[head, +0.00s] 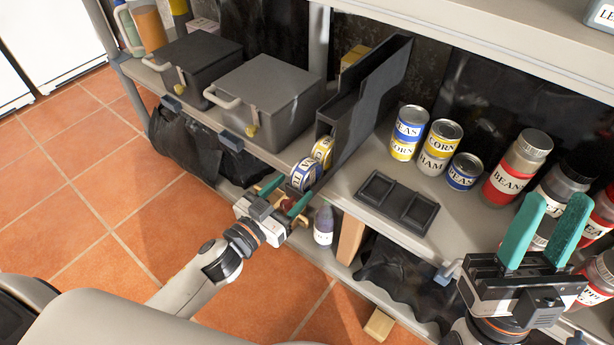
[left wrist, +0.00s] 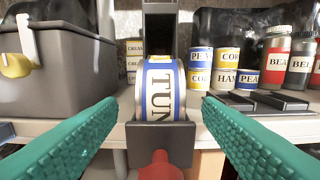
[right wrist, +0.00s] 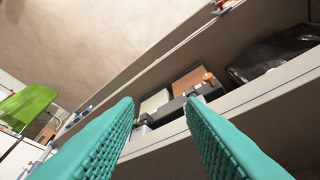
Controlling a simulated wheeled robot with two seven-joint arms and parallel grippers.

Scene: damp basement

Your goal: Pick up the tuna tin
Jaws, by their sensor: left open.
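The tuna tin (head: 302,175) lies on its side at the low front end of a dark sloped rack (head: 366,105), its blue-and-white label showing. In the left wrist view the tin (left wrist: 158,88) sits upright on its rim behind the rack's dark front lip (left wrist: 160,135), "TUN" reading sideways. My left gripper (head: 285,195) is open in front of the rack. Its green fingers (left wrist: 160,108) point at the tin, one to each side, with nothing held. My right gripper (head: 556,215) is open and empty, raised at the shelf's front right; its fingers also show in the right wrist view (right wrist: 160,105).
Another yellow-labelled tin (head: 323,152) sits behind the tuna tin in the rack. A grey lidded box (head: 265,95) stands left of the rack. A bottle (head: 323,226) stands below.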

